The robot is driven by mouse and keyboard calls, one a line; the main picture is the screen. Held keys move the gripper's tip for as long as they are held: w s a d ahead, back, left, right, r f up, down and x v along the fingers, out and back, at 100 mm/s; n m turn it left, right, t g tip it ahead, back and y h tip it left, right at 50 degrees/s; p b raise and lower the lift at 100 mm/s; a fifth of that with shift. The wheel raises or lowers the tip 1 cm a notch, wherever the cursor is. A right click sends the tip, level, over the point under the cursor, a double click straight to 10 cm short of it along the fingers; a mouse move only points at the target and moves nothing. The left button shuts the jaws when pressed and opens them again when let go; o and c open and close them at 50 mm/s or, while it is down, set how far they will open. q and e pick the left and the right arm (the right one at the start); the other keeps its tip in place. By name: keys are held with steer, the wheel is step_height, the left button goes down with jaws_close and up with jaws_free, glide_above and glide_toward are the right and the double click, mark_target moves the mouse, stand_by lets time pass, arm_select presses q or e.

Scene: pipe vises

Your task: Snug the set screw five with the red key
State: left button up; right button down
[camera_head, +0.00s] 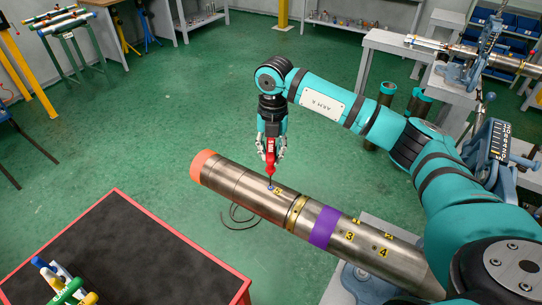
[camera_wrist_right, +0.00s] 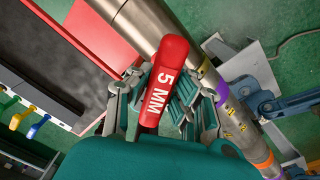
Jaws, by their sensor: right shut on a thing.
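My right gripper (camera_head: 270,146) is shut on the red key (camera_head: 270,158) above the pipe. The key points down, and its shaft tip meets the pipe at the set screw five (camera_head: 270,187), beside a yellow "5" label (camera_head: 279,191). Whether the tip is seated in the screw is too small to tell. In the right wrist view the key's handle (camera_wrist_right: 164,78) reads "5 MM" and sits between the fingers, hiding the tip and the screw. The steel pipe (camera_head: 240,184) has an orange end and a purple band. My left gripper is not in view.
A red-edged table with a dark top (camera_head: 120,250) stands at the lower left, with several coloured keys (camera_head: 65,285) at its corner. A black cable (camera_head: 238,215) lies on the green floor below the pipe. Another vise (camera_head: 465,70) stands at the upper right.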

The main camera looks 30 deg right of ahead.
steer(key=n+b, duration=0.1)
steer(key=n, duration=0.2)
steer(key=shift+f+n, duration=0.1)
steer(key=shift+n, duration=0.2)
steer(key=n, duration=0.2)
steer(key=shift+n, duration=0.3)
steer(key=n+b, duration=0.1)
steer(key=n, duration=0.1)
steer(key=shift+n+b, duration=0.3)
steer(key=shift+b, duration=0.05)
steer(key=n+b, duration=0.1)
steer(key=n, duration=0.4)
steer(key=n+b, duration=0.1)
steer(key=n, duration=0.3)
steer(key=shift+a, duration=0.1)
steer(key=shift+s, duration=0.15)
steer(key=shift+f+b, duration=0.45)
steer(key=shift+b, duration=0.1)
